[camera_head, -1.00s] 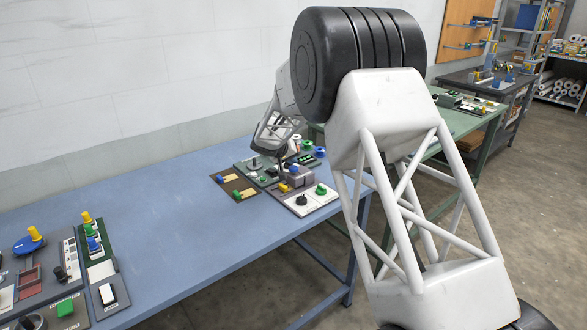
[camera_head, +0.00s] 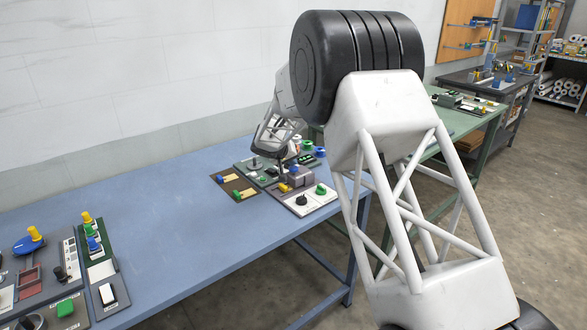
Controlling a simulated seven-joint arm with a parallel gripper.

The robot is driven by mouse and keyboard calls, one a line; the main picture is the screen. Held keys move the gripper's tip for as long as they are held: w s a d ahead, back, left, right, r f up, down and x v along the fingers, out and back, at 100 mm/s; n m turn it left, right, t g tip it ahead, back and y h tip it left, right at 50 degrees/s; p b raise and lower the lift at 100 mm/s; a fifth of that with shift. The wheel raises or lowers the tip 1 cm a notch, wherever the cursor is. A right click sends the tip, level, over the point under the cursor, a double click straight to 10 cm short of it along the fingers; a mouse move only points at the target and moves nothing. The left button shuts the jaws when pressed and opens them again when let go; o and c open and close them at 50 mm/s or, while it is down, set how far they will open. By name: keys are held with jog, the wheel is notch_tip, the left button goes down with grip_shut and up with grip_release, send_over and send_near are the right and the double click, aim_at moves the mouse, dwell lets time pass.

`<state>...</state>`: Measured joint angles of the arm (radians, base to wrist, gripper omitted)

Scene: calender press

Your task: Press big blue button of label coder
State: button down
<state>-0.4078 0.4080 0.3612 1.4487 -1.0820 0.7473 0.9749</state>
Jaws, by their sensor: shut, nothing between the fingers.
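My gripper (camera_head: 281,161) is small and partly hidden at the far end of my arm. It is shut and empty, pointing down over the cluster of control panels at the far end of the blue table. A blue button (camera_head: 294,169) shows on a grey block just right of and below it; I cannot tell whether they touch. Another blue piece (camera_head: 320,152) lies at the right back of the cluster, and a small blue knob (camera_head: 220,178) is at its left. The labels are too small to read, so I cannot tell which panel is the label coder.
The blue table (camera_head: 170,235) is clear between the far cluster and the near-left panels. Those carry a blue disc with a yellow handle (camera_head: 35,233) and a green button (camera_head: 65,308). A green table (camera_head: 440,130) stands behind. My arm covers much of the right.

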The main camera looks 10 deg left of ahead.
aim_at(292, 167)
jog(key=shift+f, duration=0.65)
dwell(0.8)
jog(key=shift+r, duration=0.1)
dwell(0.4)
jog(key=shift+r, duration=1.1)
jog(key=shift+r, duration=0.15)
jog(key=shift+r, duration=2.4)
jog(key=shift+d, duration=0.1)
